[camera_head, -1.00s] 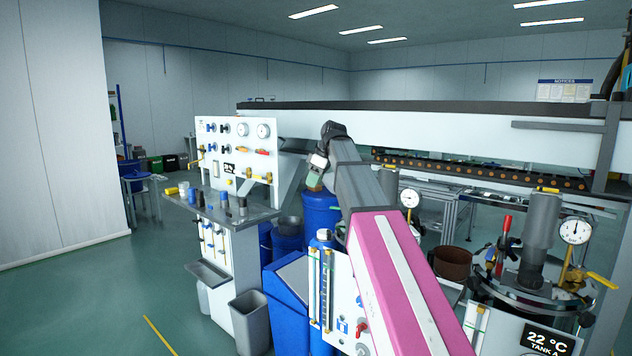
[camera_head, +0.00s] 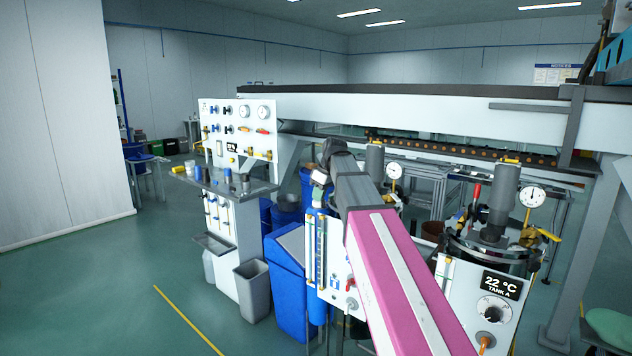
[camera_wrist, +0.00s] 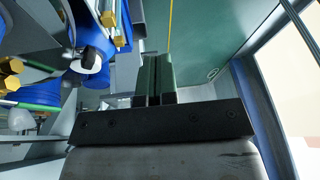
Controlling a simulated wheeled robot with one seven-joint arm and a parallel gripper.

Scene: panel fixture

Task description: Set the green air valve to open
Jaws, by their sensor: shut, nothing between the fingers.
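I cannot make out a green air valve for certain in either view. In the wrist view my gripper (camera_wrist: 156,62) has its two dark fingers together, with nothing between them, in free air above the green floor. Blue and yellow fittings (camera_wrist: 100,28) are to its left, apart from it. A thin green-tinted bar (camera_wrist: 30,106) also shows at the left; I cannot tell what it belongs to. In the head view my pink and grey arm reaches forward at the middle, and its fingers are not discernible there.
A white panel (camera_head: 245,145) with gauges and coloured valves stands at the left, behind a bench (camera_head: 215,183). Blue drums and a blue bin (camera_head: 285,300) are left of my arm. Tank A (camera_head: 485,250), with gauge and yellow handle, is at the right. Floor at the left is clear.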

